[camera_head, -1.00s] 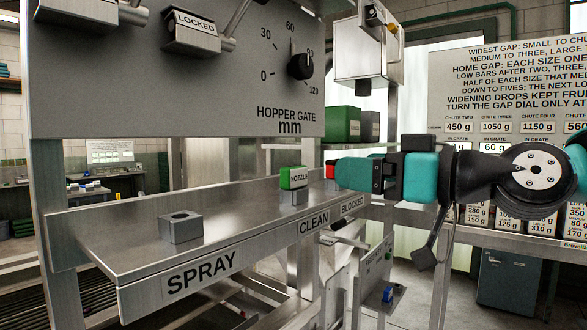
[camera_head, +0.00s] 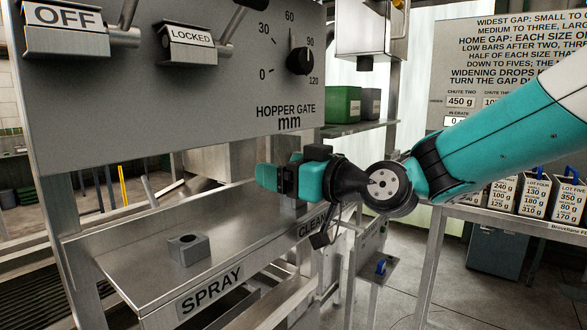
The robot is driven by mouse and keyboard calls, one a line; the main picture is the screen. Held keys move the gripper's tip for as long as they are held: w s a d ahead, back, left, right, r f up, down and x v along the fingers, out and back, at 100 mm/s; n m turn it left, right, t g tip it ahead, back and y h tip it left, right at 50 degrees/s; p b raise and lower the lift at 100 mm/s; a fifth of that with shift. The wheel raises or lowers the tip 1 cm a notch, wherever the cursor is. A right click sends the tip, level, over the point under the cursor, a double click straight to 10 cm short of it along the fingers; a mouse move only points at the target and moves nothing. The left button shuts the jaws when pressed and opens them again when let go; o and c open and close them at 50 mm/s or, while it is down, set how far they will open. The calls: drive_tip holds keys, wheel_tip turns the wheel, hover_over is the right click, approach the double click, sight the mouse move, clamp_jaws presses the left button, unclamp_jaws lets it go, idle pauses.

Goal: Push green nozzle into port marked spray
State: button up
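The spray port (camera_head: 188,249) is a small grey block with an empty hole in its top. It stands on the left of the steel shelf (camera_head: 135,255), above the SPRAY label (camera_head: 211,290). The green nozzle is not visible now; my gripper and wrist cover the area of the CLEAN port. My gripper (camera_head: 267,178) has teal fingers pointing left, above the shelf and right of the spray port, apart from it. I cannot tell whether its fingers are open or shut, or whether the nozzle is between them. The CLEAN label (camera_head: 312,228) is partly covered.
A green box (camera_head: 342,105) sits on a rack behind. The shelf is clear around the spray port.

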drive_tip(key=c, duration=1)
wheel_tip(320, 180, up, 20)
drive_tip(key=b, duration=0.3)
